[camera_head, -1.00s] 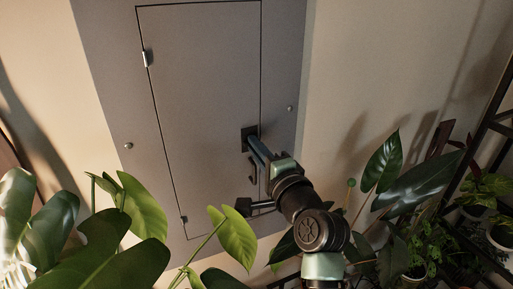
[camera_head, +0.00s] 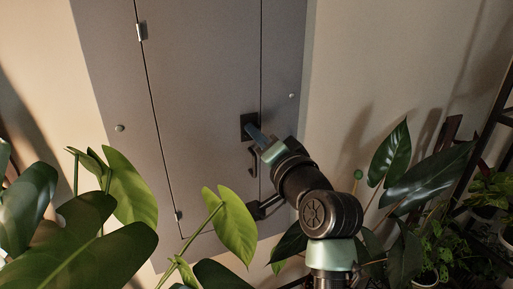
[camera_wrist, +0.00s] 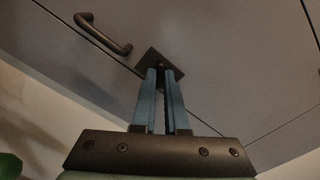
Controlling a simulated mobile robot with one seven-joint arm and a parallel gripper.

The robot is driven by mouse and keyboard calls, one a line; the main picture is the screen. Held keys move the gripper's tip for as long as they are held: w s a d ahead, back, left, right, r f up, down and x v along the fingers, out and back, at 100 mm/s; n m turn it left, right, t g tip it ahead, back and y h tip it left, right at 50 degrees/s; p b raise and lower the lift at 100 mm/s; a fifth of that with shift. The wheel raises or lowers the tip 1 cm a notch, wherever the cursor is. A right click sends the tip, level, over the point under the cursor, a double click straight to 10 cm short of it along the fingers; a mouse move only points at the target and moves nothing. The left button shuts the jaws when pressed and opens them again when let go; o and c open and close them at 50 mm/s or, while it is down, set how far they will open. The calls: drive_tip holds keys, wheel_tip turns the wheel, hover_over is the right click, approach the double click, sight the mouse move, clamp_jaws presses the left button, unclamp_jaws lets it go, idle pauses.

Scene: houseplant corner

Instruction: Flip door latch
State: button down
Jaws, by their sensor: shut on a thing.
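A grey cabinet door (camera_head: 200,95) is set in a grey frame on the wall, and it looks shut. The latch (camera_head: 247,127) is a dark square plate near the door's right edge. The plate also shows in the wrist view (camera_wrist: 151,57). My gripper (camera_head: 256,137) reaches it from the lower right, with blue fingers close together at the plate. In the wrist view the fingers (camera_wrist: 164,72) are shut on the latch's small knob, which they mostly hide. A dark curved pull handle (camera_head: 253,163) is just below the plate; it shows at upper left in the wrist view (camera_wrist: 104,36).
Large green leaves (camera_head: 75,225) fill the lower left, and one leaf (camera_head: 232,225) stands before the door's lower part. More dark leaves (camera_head: 395,165) and a black shelf with potted plants (camera_head: 490,190) are at right. The wall between is clear.

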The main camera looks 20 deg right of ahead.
drive_tip(key=n+b, duration=0.8)
drive_tip(key=n, duration=0.2)
drive_tip(key=shift+n, duration=0.6)
drive_tip(key=c, duration=0.9)
unclamp_jaws()
drive_tip(key=shift+c, duration=0.2)
drive_tip(key=shift+s, duration=0.1)
drive_tip(key=s+b, duration=0.3)
drive_tip(key=s, duration=0.9)
drive_tip(key=shift+s+d, duration=0.25)
drive_tip(key=shift+s, duration=0.15)
